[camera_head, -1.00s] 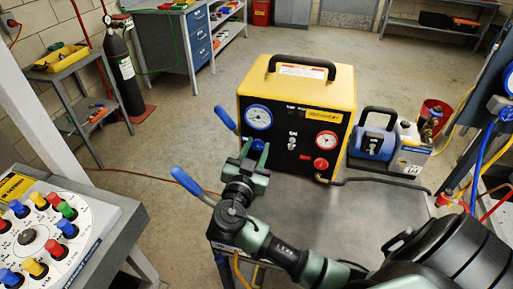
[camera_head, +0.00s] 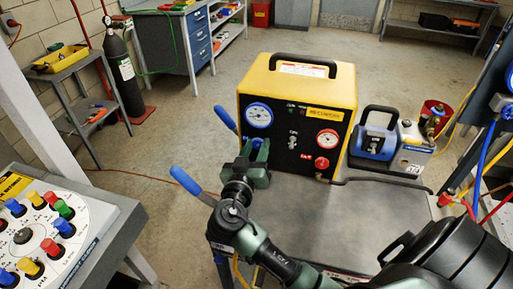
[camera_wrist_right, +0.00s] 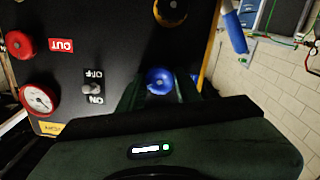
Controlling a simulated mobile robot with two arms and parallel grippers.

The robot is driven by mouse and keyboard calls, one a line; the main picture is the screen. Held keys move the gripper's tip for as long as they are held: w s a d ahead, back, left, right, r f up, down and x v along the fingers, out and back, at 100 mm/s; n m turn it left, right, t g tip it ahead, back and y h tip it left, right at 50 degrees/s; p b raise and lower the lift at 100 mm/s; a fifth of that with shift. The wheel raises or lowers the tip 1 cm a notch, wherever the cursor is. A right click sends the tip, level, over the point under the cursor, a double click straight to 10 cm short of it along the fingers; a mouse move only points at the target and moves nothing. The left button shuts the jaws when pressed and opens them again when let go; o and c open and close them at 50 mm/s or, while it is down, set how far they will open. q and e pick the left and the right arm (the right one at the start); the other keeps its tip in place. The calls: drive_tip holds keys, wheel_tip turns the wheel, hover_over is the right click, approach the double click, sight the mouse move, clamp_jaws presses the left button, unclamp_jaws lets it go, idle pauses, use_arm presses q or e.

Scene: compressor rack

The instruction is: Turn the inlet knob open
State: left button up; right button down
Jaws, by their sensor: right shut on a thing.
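The yellow machine (camera_head: 345,84) stands on a grey cart top with its black front panel towards me. The blue inlet knob (camera_head: 257,143) is at the panel's lower left, below a blue-rimmed gauge (camera_head: 259,116). It also shows in the wrist view (camera_wrist_right: 159,80), between the fingers. My right gripper (camera_head: 254,160) is at the panel, shut on the blue knob from both sides. A red knob (camera_head: 321,163) marked OUT sits at the panel's lower right. My left gripper is not in view.
Blue cart handles (camera_head: 186,181) stick up at the left. A blue-and-grey pump (camera_head: 375,137) stands right of the machine. The cart top (camera_head: 385,205) is bare in front.

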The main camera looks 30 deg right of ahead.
drive_tip(key=n+p, duration=0.1)
drive_tip(key=n, duration=0.4)
drive_tip(key=shift+n+p, duration=0.3)
drive_tip(key=n+p, duration=0.1)
drive_tip(key=n, duration=0.2)
drive_tip(key=shift+r, duration=0.1)
drive_tip(key=shift+n+p, duration=0.8)
drive_tip(key=shift+n, duration=0.7)
drive_tip(key=shift+a, duration=0.1)
drive_tip(key=shift+f, duration=0.2)
drive_tip(key=c, duration=1)
unclamp_jaws()
drive_tip(key=shift+o, duration=0.2)
